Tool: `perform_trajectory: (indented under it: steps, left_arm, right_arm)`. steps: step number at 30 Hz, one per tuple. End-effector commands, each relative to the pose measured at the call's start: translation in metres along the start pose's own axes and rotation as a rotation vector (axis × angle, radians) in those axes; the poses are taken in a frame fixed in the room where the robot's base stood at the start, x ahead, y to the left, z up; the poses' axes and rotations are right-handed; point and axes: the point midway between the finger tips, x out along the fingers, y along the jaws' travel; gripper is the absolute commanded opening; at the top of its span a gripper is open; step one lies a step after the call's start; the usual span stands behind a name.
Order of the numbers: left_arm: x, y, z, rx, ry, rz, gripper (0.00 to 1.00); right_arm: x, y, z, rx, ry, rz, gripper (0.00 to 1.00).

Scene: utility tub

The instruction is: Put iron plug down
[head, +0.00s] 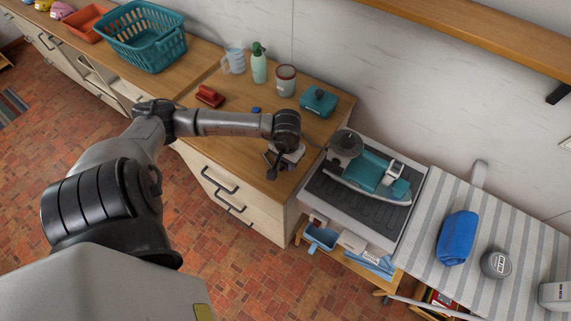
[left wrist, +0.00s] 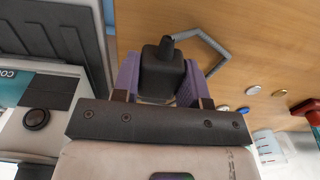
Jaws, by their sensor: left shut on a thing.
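The iron plug (left wrist: 163,72) is a dark block with a short stub. My left gripper (left wrist: 160,80) is shut on it, one purple finger pad on each side. In the head view, my left gripper (head: 277,163) is at the right end of the wooden counter, near its front edge. The plug is small and dark there, and I cannot tell whether it touches the wood. The teal iron (head: 372,172) lies on a dark ribbed stand (head: 345,205) to the right of the gripper. My right gripper is in neither view.
A teal box (head: 318,102), a lidded jar (head: 285,80), a green bottle (head: 259,65) and a red object (head: 209,96) stand behind the gripper on the counter. A striped board (head: 490,210) with a blue roll (head: 458,238) lies to the right. Bare wood shows between them.

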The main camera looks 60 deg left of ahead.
Motion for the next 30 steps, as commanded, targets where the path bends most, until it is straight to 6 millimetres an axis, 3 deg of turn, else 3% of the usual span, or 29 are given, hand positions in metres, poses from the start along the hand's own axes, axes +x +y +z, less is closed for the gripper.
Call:
perform_trajectory:
  steps: [5, 13, 28, 29, 30]
  left_arm:
    - [0.008, -0.003, -0.001, -0.002, -0.002, 0.001, 0.16]
    - [0.038, -0.003, -0.001, -0.002, 0.000, 0.001, 0.16]
    - [0.046, -0.003, -0.001, 0.001, 0.002, -0.001, 0.16]
    - [0.046, -0.003, -0.001, 0.001, 0.002, 0.000, 0.41]
    - [0.045, -0.003, -0.001, 0.000, 0.001, 0.000, 0.45]
  right_arm:
    - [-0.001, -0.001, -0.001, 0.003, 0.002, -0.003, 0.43]
    - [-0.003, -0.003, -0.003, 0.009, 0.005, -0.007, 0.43]
    - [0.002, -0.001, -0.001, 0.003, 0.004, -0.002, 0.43]
    - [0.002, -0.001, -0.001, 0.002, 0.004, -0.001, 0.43]
    - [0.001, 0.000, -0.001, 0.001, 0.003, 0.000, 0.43]
